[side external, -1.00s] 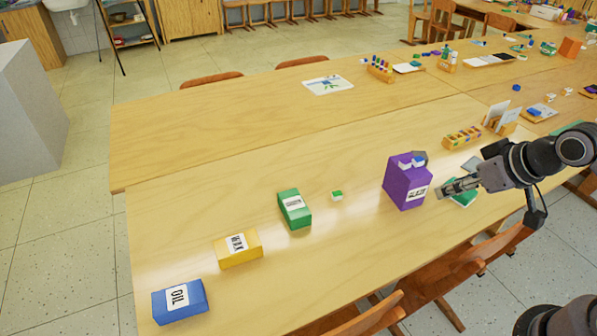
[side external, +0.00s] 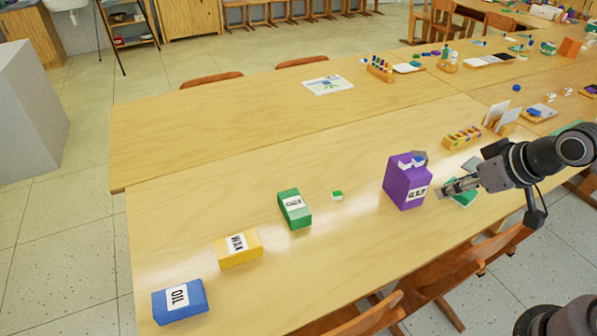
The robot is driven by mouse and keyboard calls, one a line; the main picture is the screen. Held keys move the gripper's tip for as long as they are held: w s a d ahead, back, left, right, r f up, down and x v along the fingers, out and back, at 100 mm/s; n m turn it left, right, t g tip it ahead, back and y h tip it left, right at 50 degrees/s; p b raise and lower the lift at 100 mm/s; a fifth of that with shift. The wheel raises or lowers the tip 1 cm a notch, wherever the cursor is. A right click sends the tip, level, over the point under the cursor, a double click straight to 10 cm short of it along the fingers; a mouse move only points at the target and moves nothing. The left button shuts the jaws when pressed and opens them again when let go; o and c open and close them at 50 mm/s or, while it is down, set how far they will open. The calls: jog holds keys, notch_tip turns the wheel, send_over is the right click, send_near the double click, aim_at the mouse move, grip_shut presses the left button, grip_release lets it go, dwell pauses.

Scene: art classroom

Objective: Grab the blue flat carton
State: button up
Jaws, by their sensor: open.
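The blue flat carton (side external: 180,301), with a white label reading OIL, lies on the wooden table at the near left corner. My gripper (side external: 446,190) is at the right, just beside the tall purple box (side external: 407,183), far from the blue carton. Its fingers look open, with nothing seen between them. A green item (side external: 463,198) lies partly hidden behind the gripper.
A yellow carton (side external: 238,249) labelled WAX and a green carton (side external: 295,209) stand in a row between the blue carton and the purple box. A small green and white block (side external: 337,196) lies near them. Chairs (side external: 440,265) line the near edge.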

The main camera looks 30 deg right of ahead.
jog(key=o, duration=0.8)
jog(key=shift+o, duration=0.2)
